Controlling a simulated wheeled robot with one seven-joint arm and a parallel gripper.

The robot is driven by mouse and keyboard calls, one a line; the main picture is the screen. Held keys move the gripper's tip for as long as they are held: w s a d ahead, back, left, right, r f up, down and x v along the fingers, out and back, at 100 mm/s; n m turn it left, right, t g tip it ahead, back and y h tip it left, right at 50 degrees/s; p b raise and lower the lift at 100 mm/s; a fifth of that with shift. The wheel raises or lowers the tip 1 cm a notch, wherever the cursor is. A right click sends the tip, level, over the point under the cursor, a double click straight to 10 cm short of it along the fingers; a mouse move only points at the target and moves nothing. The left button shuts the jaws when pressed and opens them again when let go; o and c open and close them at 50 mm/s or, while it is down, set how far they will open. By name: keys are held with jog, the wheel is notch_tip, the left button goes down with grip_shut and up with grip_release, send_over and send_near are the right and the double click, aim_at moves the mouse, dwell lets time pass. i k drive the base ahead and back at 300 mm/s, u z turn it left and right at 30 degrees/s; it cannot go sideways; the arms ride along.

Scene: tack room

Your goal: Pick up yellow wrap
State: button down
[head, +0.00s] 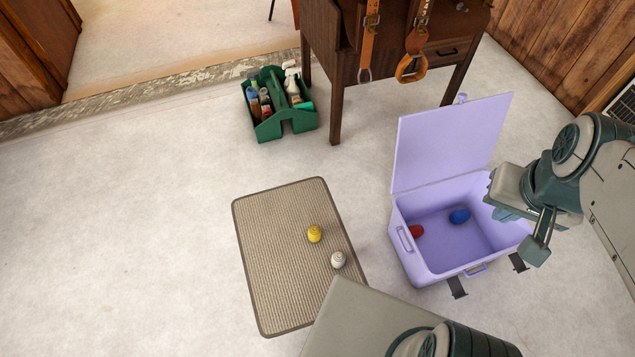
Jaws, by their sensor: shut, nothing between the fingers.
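A small yellow wrap (314,234), a rolled bundle, lies on the beige ribbed mat (275,270), right of the mat's middle. A white wrap (338,260) lies on the mat just below and to the right of it, with a small gap between them. My gripper (508,213) is at the right, in front of the open lilac trunk (415,262) in the picture. It is shut and empty, well to the right of the yellow wrap. The yellow wrap is in plain view.
The trunk holds a red wrap (416,231) and a blue wrap (459,216); its lid is raised. A green caddy with bottles (270,130) stands behind the mat, beside a dark wooden desk (335,75) with hanging straps. The floor left of the mat is clear.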

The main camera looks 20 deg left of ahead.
aim_at(315, 232)
jog(key=u, duration=2.65)
jog(key=k, duration=0.8)
jog(key=z, duration=1)
jog(key=i, duration=1)
jog(key=u, duration=1.55)
jog(key=i, duration=1.6)
jog(key=z, duration=0.05)
